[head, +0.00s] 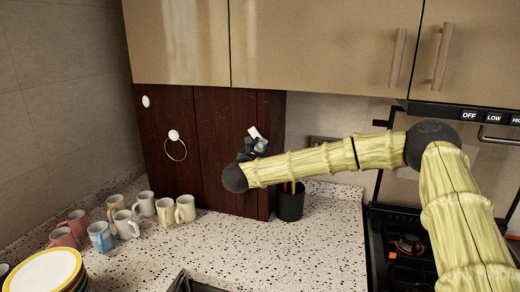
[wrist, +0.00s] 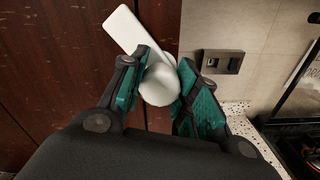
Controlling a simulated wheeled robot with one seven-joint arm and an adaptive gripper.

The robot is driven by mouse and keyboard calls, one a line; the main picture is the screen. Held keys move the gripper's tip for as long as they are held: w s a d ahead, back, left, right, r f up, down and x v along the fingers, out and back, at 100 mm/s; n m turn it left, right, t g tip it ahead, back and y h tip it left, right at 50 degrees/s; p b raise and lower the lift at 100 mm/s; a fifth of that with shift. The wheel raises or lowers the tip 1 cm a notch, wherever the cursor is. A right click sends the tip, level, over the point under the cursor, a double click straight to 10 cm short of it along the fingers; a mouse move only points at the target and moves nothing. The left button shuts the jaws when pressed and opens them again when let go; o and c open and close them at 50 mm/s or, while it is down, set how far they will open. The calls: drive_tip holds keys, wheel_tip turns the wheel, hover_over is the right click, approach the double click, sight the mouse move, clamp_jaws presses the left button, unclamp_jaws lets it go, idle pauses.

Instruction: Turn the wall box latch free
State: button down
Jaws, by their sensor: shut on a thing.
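The wall box (head: 215,130) is dark brown wood and sits below the upper cabinets. Its latch is white, a round knob (wrist: 160,86) with a flat bar (wrist: 122,30). In the wrist view the bar tilts to the upper left. In the head view only a small white end of the latch (head: 254,132) shows above my gripper (head: 258,147). In the wrist view my gripper (wrist: 164,78) has its two green-padded fingers on either side of the knob, shut on it. The head view shows it partly hidden by my wrist.
A ring pull (head: 174,136) and a white disc (head: 146,101) are on the box's left part. Several mugs (head: 124,224) and stacked plates (head: 44,274) stand on the speckled counter (head: 240,240). A black utensil cup (head: 289,206) stands close below my arm. The stove (head: 405,245) is at right.

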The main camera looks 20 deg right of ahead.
drive_tip(key=shift+f+m+b, duration=0.35)
drive_tip(key=shift+m+b, duration=0.15)
drive_tip(key=shift+b, duration=1.9)
drive_tip(key=m+b, duration=0.2)
drive_tip(key=b, duration=0.7)
drive_tip(key=shift+m+b, duration=0.4)
drive_tip(key=m+b, duration=0.2)
drive_tip(key=b, duration=0.7)
drive_tip(key=shift+m, duration=0.4)
drive_tip(key=shift+r+m+b, duration=0.3)
drive_tip(key=shift+m+b, duration=0.4)
drive_tip(key=shift+b, duration=1.35)
